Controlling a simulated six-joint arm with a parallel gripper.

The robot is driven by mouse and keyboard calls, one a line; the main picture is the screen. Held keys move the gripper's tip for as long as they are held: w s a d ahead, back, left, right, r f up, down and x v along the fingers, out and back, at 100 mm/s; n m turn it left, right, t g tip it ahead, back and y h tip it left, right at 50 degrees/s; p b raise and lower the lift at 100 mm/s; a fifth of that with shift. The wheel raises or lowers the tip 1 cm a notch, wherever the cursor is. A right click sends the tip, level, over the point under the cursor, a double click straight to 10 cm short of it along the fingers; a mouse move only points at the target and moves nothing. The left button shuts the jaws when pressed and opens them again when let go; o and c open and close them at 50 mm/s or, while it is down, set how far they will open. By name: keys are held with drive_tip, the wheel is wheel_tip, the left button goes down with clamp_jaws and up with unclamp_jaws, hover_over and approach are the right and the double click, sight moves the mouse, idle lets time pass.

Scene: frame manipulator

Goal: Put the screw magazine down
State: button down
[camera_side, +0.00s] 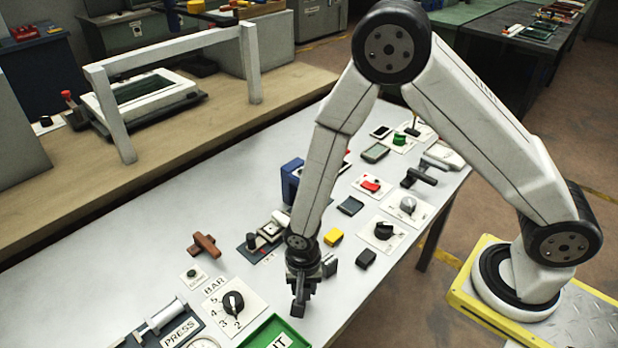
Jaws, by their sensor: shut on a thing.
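My gripper (300,298) points down over the near part of the grey table (120,265), between the green tray and the dark device with a knob. It is shut on a small dark thing, taken to be the screw magazine. Its outline merges with the dark fingers, so its shape and tilt are hard to tell. I cannot tell whether it touches the table. A small dark grey piece (330,265) shows just right of the gripper; whether it is part of what is held is unclear.
A green tray (273,332) and a BAR dial plate (250,301) lie close by. A dark device with a knob (248,249), a yellow block (334,237) and a black block (366,258) are behind. A brown handle (204,245) lies left. The table's left part is clear.

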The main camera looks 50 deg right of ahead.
drive_tip(key=shift+f, duration=1.05)
drive_tip(key=shift+f, duration=0.1)
drive_tip(key=shift+c, duration=1.6)
unclamp_jaws()
drive_tip(key=shift+r, duration=6.1)
